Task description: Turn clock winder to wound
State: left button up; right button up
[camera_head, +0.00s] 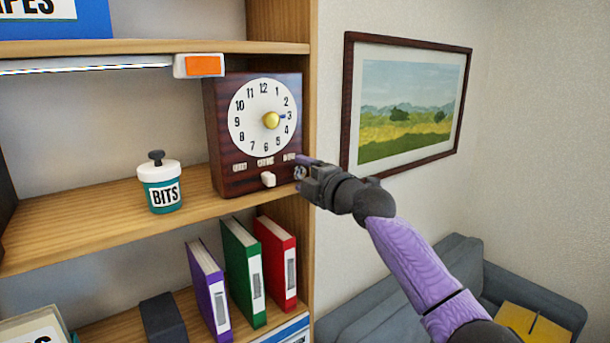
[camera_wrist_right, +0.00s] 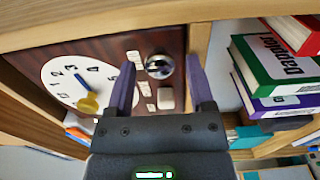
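The clock (camera_head: 213,110) is a dark wooden box with a white dial (camera_head: 250,105), standing on the middle shelf. A gold knob (camera_head: 271,120) with a blue pointer sits at the dial's centre, the pointer near 3. Below are three small labels, too blurred to read, and a white tab (camera_head: 268,179) under the middle one; the tab shows in the right wrist view (camera_wrist_right: 166,98). A shiny silver round knob (camera_wrist_right: 159,66) appears between the fingers of my right gripper (camera_wrist_right: 163,82). That gripper is open, by the clock's lower right (camera_head: 300,168); contact cannot be told. My left gripper is out of view.
A teal jar marked BITS (camera_head: 162,187) stands left of the clock. Purple, green and red binders (camera_head: 276,262) stand on the shelf below. The shelf's right side panel (camera_head: 313,100) is close to my right gripper. A framed picture (camera_head: 405,108) hangs on the wall.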

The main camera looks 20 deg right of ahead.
grip_shut()
